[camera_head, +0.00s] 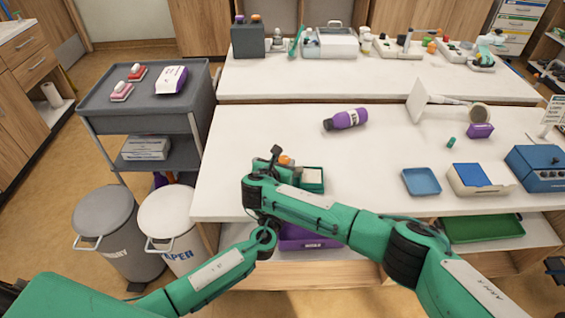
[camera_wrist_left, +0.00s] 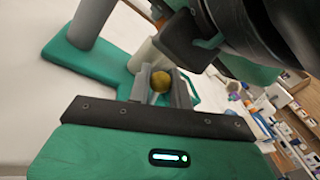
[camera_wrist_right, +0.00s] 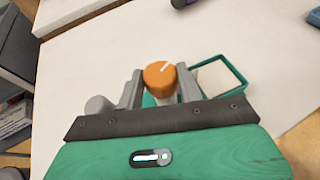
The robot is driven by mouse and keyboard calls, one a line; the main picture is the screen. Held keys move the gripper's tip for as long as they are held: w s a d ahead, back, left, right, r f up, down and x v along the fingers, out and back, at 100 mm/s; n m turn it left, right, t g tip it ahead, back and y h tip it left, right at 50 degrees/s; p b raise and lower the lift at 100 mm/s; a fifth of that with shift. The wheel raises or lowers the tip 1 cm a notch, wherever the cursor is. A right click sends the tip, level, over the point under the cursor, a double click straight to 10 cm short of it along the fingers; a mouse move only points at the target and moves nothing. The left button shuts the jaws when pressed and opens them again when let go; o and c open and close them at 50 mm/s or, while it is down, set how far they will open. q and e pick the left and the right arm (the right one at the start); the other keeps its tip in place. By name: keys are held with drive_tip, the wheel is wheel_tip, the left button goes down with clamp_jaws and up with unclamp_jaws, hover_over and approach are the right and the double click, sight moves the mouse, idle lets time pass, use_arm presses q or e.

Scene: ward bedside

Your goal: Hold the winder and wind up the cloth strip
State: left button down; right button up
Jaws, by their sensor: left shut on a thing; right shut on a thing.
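The winder has a green base (camera_wrist_left: 75,60), a grey post (camera_wrist_left: 92,20) and a pale roll (camera_wrist_left: 148,55) in the left wrist view. My left gripper (camera_wrist_left: 162,88) is shut on its olive-yellow knob (camera_wrist_left: 161,81). My right gripper (camera_wrist_right: 158,88) is shut on its orange knob (camera_wrist_right: 159,76), which has a white mark on top. The orange knob also shows in the head view (camera_head: 285,160) at the table's near left. There my right arm crosses in front and hides most of the winder and my left gripper. I cannot tell how much cloth strip is wound.
A green-rimmed box with a white inside (camera_head: 312,187) stands just right of the winder. A purple bottle (camera_head: 346,119) lies farther back. A blue tray (camera_head: 421,182) and a blue-topped box (camera_head: 478,179) are to the right. The table's middle is clear.

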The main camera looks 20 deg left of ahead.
drive_tip(key=o, duration=1)
drive_tip(key=v, duration=1.2)
